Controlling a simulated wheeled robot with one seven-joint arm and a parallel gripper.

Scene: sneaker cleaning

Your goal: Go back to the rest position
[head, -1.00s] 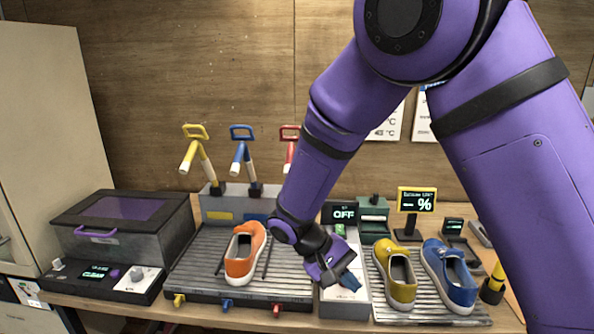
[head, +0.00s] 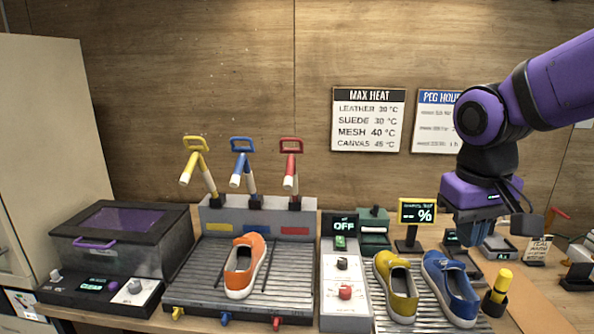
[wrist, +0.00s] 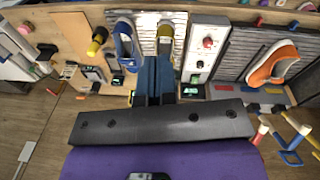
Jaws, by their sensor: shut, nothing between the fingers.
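My gripper (head: 480,240) hangs on the right side of the head view, above and behind the blue sneaker. Its fingers are together and nothing is held; in the wrist view the closed blue fingers (wrist: 155,78) point toward the bench. An orange sneaker (head: 245,266) lies on the left ribbed rack. A yellow sneaker (head: 402,303) and a blue sneaker (head: 455,292) lie side by side on the right ribbed rack. The gripper is apart from all of them.
A control box (head: 345,305) with a display reading OFF stands between the racks. Yellow, blue and red handles (head: 241,148) rise behind the left rack. A lidded box (head: 120,240) is at left. A percent sign display (head: 416,213) stands near my gripper.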

